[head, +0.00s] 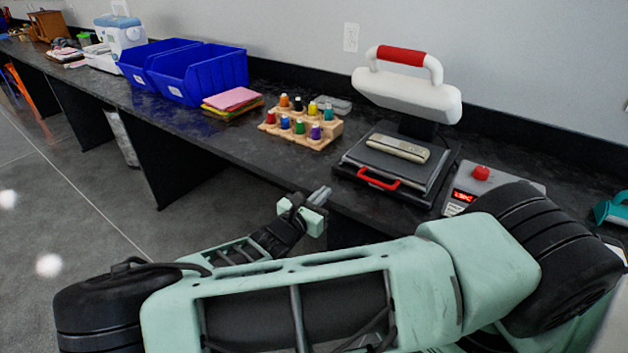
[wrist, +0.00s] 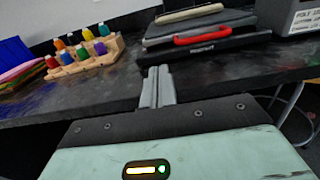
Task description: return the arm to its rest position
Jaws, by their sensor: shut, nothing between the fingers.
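My gripper (head: 318,196) is at the front edge of the dark counter (head: 225,135), in front of the heat press (head: 378,160). Its fingers are together with nothing between them. My arm is folded across the lower part of the head view. In the wrist view the shut fingers (wrist: 158,86) point at the counter, with the red press handle (wrist: 202,38) beyond them to the right. I cannot tell whether the fingers touch the counter edge.
A wooden rack of colored bottles (head: 300,130) stands left of the press. Colored sheets (head: 232,100) and blue bins (head: 200,72) are further left. A control box with a red knob (head: 480,173) sits right of the press. The floor (head: 60,210) at left is open.

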